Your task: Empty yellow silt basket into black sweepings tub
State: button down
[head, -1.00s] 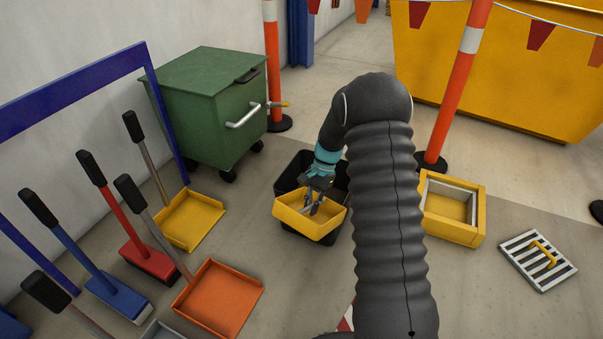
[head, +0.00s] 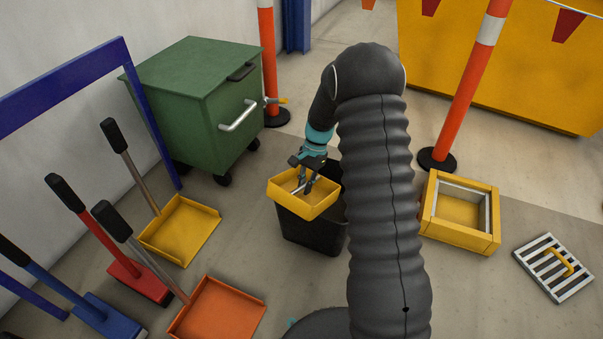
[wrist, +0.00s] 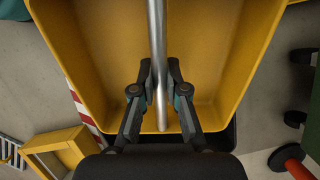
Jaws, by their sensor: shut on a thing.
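The yellow silt basket (head: 303,203) is held up by my gripper (head: 306,184) over the black sweepings tub (head: 312,235). In the wrist view my gripper (wrist: 160,95) is shut on the metal bar handle (wrist: 157,45) that crosses the basket. The basket looks roughly level in the head view. Its visible floor (wrist: 110,60) is plain yellow, with no contents seen there. The tub stands on the floor below, and the basket hides part of its opening. A dark edge of the tub shows below the basket in the wrist view.
A yellow square frame (head: 460,238) and a striped grate (head: 553,267) lie to the right. A green wheeled bin (head: 185,115) stands behind left. Dustpans and brushes line the left. An orange-white post (head: 466,90) stands behind the frame.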

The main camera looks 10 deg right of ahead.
jog(key=shift+w+r+b, duration=0.15)
jog(key=shift+r+b, duration=0.05)
jog(key=shift+b, duration=0.1)
jog(key=shift+a+r+t+h+b, duration=0.1)
jog(key=shift+r+t+h+b, duration=0.35)
jog(key=shift+t+h+b, duration=0.55)
jog(key=shift+r+t+h+b, duration=0.5)
jog(key=shift+r+h+b, duration=0.2)
jog(key=shift+b, duration=0.3)
